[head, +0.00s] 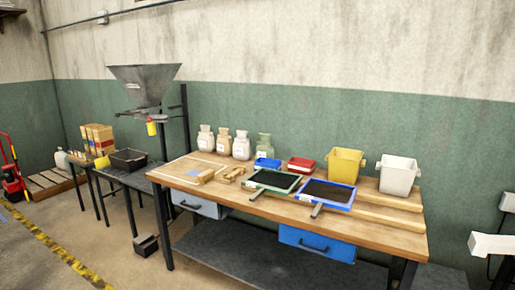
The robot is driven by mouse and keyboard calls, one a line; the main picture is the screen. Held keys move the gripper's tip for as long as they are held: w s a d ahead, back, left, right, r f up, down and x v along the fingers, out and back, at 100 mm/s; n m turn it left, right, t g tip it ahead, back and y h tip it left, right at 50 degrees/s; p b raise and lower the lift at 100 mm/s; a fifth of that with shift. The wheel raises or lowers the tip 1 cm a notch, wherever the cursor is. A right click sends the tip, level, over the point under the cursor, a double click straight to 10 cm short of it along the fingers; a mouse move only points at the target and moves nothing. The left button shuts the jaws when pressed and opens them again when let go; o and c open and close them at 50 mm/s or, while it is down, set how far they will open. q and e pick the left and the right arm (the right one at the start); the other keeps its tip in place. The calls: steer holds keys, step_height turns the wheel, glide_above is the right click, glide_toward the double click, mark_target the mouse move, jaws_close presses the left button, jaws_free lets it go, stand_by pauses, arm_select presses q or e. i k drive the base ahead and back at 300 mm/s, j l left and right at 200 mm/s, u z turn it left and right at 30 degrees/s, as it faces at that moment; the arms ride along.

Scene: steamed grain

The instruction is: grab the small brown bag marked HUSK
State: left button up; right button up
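Several small bag-shaped containers with pale labels stand in a row along the back of the wooden workbench (400,240). From left to right there is a pale one (205,140), a tan-brown one (223,142), another pale one (241,147) and a greenish one (264,147). The label print is too small to read, so I cannot tell which, if any, is marked HUSK. The tan-brown one is the brownest of the row. Neither of my grippers is in view.
In front stand a green-rimmed tray (299,183), a blue-rimmed tray (350,205), small blue (267,163) and red (301,165) boxes. Yellow (345,164) and white (398,176) buckets stand right. A metal hopper (145,85) rises at left. White shapes (490,244) edge the right.

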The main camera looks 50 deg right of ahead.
mark_target(224, 144)
steer(key=i+l+z, duration=0.25)
steer(key=l+z, duration=0.2)
steer(key=i+l+z, duration=0.3)
steer(key=z, duration=0.2)
steer(key=i+l+z, duration=0.1)
steer(key=i+l, duration=0.3)
steer(key=i, duration=0.15)
steer(key=i+l+z, duration=0.1)
steer(key=i+l, duration=0.3)
steer(key=i, duration=0.15)
